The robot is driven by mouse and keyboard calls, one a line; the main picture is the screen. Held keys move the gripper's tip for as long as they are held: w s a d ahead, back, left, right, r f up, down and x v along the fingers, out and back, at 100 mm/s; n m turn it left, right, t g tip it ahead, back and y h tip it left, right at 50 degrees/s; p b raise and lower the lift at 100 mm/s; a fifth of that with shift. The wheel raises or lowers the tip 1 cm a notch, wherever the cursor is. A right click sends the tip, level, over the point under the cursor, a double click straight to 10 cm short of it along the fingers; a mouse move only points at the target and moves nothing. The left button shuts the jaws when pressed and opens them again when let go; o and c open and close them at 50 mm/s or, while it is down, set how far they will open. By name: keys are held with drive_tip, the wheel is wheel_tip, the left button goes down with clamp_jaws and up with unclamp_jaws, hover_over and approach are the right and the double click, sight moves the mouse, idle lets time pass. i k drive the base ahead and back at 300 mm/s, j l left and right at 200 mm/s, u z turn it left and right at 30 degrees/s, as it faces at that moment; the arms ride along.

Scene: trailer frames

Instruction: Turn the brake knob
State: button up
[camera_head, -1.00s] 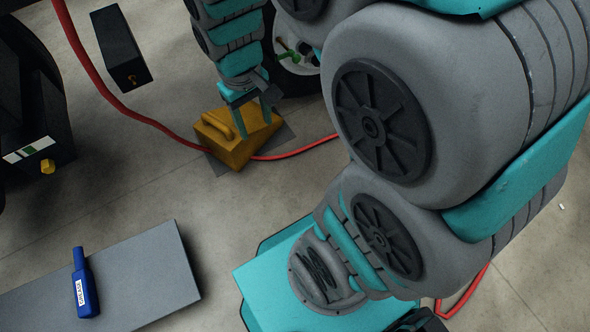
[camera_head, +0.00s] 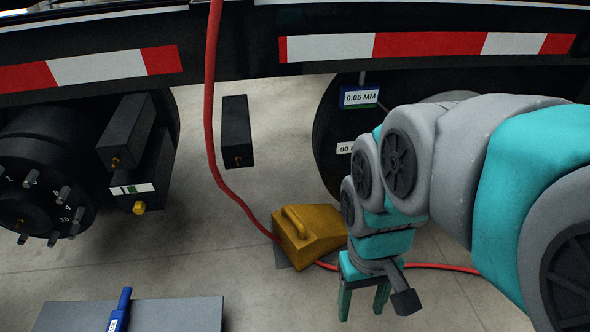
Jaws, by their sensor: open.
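A yellow knob (camera_head: 139,207) sticks out below a black box (camera_head: 146,170) under the trailer at the left. The box carries a white label with a green mark. I take this for the brake knob, but no text confirms it. My gripper (camera_head: 363,303) is open and empty, its two teal fingers pointing down. It is well to the right of the knob and lower in the picture, in front of the yellow wheel chock (camera_head: 322,228). Whether it touches the chock cannot be told.
A wheel hub (camera_head: 38,170) with studs is at the far left. Two more black boxes (camera_head: 127,133) (camera_head: 237,125) have small brass fittings. A red hose (camera_head: 209,110) hangs down and runs across the floor. A blue tool (camera_head: 121,308) lies on a grey surface (camera_head: 180,314) in front.

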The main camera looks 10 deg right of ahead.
sight(139, 206)
drive_tip(key=u, duration=1.3)
drive_tip(key=k, duration=0.35)
